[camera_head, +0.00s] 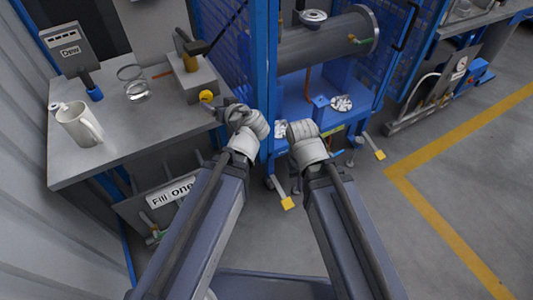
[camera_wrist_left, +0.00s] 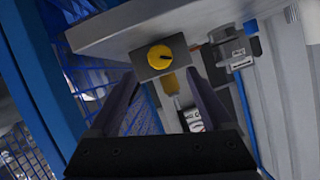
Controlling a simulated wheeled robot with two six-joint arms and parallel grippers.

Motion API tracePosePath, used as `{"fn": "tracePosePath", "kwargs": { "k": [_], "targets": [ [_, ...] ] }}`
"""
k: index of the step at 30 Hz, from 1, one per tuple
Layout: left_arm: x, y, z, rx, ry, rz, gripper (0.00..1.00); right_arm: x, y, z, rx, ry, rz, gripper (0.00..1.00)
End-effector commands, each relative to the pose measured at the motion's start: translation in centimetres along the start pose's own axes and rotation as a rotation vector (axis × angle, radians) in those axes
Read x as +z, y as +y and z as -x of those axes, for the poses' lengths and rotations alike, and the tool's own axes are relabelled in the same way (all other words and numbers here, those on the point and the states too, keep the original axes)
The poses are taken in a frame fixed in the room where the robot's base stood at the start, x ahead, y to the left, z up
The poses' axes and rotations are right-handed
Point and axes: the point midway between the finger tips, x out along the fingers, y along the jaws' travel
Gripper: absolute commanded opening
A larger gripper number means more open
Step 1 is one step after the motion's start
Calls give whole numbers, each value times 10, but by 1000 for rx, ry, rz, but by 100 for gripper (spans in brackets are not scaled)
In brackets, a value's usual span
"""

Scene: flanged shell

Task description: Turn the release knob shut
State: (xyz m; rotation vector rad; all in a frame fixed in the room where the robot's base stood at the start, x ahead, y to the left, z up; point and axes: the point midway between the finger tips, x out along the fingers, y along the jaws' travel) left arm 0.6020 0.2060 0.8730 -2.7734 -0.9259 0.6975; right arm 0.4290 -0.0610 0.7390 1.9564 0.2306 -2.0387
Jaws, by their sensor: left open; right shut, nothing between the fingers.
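The yellow release knob (camera_head: 206,96) sits on the front of a small grey block at the workbench's right front edge. In the left wrist view the round knob (camera_wrist_left: 159,56) has a dark mark slanting toward its lower right. My left gripper (camera_head: 228,104) is close to the right of the knob in the head view. In the left wrist view its two dark fingers (camera_wrist_left: 166,90) are spread, with the knob beyond and between them and nothing held. My right gripper (camera_head: 281,129) is shut and empty by the blue frame, its fingers mostly hidden by its wrist.
The grey workbench (camera_head: 135,140) carries a white mug (camera_head: 78,124), a wire coil stand (camera_head: 134,80) and a "Dew" box (camera_head: 68,45). A blue mesh frame (camera_head: 268,60) with a grey flanged shell (camera_head: 325,42) stands right of the bench. Open floor lies further right.

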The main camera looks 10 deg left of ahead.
Motion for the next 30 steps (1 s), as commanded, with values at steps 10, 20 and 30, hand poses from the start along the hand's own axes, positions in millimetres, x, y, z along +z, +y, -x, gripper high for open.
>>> {"fn": "tracePosePath", "kwargs": {
  "k": [10,20,30],
  "targets": [
    [17,0,28,30,-223,-118,83,2,4,38,0,0,0,0],
    [46,7,78,156,-518,-312,83,4,8,78,0,0,0,0],
    [65,17,138,351,-755,-505,83,6,11,111,0,0,0,0]
  ]
}}
